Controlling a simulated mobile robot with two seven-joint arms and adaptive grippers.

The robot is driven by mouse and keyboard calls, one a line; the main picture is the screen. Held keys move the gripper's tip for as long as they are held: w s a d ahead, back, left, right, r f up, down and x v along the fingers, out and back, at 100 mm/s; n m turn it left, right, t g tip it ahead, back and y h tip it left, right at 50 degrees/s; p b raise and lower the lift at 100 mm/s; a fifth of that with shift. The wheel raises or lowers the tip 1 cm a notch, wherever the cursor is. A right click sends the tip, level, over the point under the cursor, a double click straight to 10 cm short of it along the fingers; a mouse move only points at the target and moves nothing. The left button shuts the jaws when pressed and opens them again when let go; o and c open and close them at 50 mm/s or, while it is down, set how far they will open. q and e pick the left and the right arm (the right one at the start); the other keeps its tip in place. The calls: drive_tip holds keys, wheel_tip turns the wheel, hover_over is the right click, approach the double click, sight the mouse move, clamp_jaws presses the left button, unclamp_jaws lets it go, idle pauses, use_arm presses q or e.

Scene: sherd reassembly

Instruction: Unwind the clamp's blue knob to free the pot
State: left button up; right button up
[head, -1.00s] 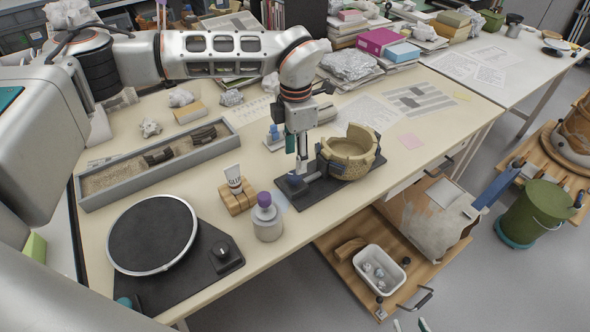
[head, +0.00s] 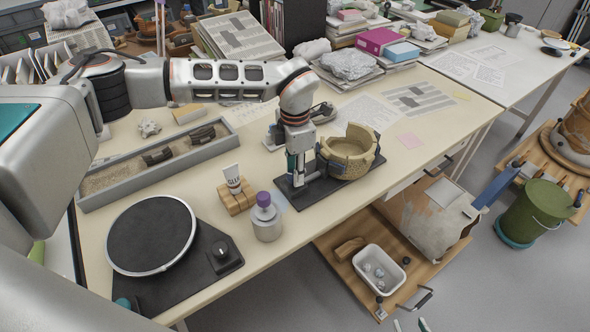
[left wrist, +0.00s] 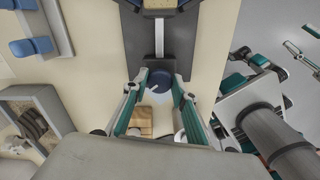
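The tan pot (head: 345,168) sits upright in the clamp on the dark clamp base (head: 307,203); its edge shows at the top of the left wrist view (left wrist: 160,4). The clamp's blue knob (left wrist: 157,81) is between the fingers of my left gripper (left wrist: 158,77), with a small gap seeming to show on each side. In the head view my left gripper (head: 298,180) points down just left of the pot and hides most of the knob. Only the fingertips of my right gripper (head: 411,324) show at the bottom edge, apart and empty.
A glue tube in a wooden block (head: 239,202) and a purple-capped bottle (head: 266,222) stand left of the clamp. A turntable (head: 152,236) and a long sherd tray (head: 160,168) lie further left. A white tub (head: 379,268) stands on the lower board.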

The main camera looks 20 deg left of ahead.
use_arm(q)
drive_tip(key=shift+n, duration=0.3)
drive_tip(key=n+p, duration=0.2)
drive_tip(key=shift+r+n, duration=0.15)
drive_tip(key=shift+n, duration=0.15)
drive_tip(key=n+p, duration=0.1)
drive_tip(key=n, duration=0.2)
drive_tip(key=shift+n, duration=0.4)
drive_tip(key=n+p, duration=0.1)
drive_tip(key=n, duration=0.3)
drive_tip(key=shift+a, duration=0.15)
drive_tip(key=n+p, duration=0.1)
drive_tip(key=n, duration=0.8)
drive_tip(key=shift+a+n+p, duration=0.1)
drive_tip(key=shift+n+p, duration=0.2)
drive_tip(key=shift+p, duration=0.05)
drive_tip(key=n, duration=0.4)
drive_tip(key=shift+s+n, duration=0.1)
drive_tip(key=shift+n, duration=1.6)
